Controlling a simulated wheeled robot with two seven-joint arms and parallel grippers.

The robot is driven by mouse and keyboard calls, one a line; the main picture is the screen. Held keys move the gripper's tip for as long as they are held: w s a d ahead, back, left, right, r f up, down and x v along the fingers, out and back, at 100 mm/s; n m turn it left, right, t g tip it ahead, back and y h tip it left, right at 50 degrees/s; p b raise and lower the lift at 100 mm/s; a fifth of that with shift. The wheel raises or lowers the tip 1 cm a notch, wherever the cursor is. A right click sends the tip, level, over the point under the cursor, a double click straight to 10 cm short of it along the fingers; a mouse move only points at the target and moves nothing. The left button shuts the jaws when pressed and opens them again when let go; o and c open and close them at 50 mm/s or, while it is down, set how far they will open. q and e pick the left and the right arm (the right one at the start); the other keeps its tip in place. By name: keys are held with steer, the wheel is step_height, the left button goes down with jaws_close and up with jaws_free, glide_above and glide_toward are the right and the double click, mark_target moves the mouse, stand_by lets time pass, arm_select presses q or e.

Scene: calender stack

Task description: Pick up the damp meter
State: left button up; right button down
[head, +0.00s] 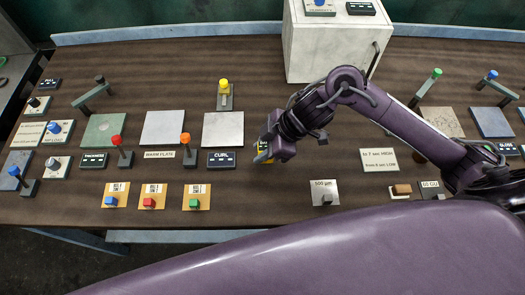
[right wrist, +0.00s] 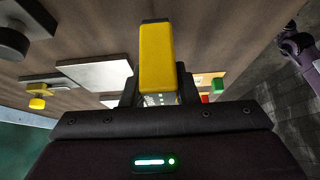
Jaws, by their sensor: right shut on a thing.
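The damp meter appears to be the yellow block (right wrist: 157,60) between the fingers of my right gripper (right wrist: 158,88) in the right wrist view. My right gripper is shut on it. In the head view my right gripper (head: 266,156) is over the middle of the table and hides most of the yellow thing (head: 265,150). I cannot tell whether it touches the table. My left gripper is not in the head view.
A white box (head: 325,45) stands behind my right arm. A grey plate (head: 223,129) and the CURL label block (head: 221,160) lie left of the gripper. A yellow-knobbed lever (head: 224,92) stands behind the plate. Bare brown table (head: 262,195) lies in front.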

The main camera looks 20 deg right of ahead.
mark_target(262, 146)
step_height(262, 146, up, 18)
steer(key=p, duration=0.2)
